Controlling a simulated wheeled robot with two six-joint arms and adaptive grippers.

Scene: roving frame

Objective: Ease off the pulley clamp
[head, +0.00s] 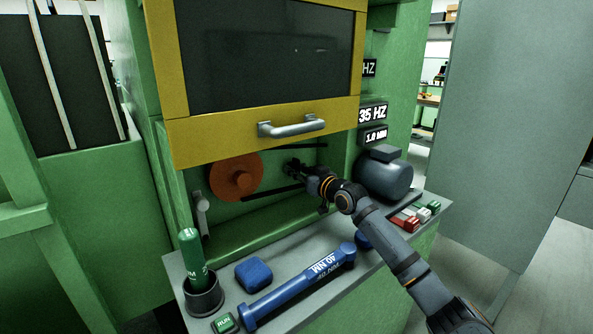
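An orange pulley wheel (235,177) sits in the opening of the green machine, with a dark belt (272,192) running right from it. My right arm comes in from the lower right. Its dark gripper (294,168) is at the belt's right part, in front of the back wall. What lies between its fingers is too dark and small to make out, and I cannot tell whether it touches a clamp. No part is clearly recognisable as the pulley clamp. A grey lever (202,214) stands at the left of the opening. My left gripper is out of view.
A yellow-framed guard (240,128) with a handle (292,126) hangs above the opening. A grey motor (385,178) stands right. The ledge holds a blue 40 NM wrench (300,288), a blue block (253,274), a green-handled tool (192,256) in a cup (204,297), and buttons (412,217).

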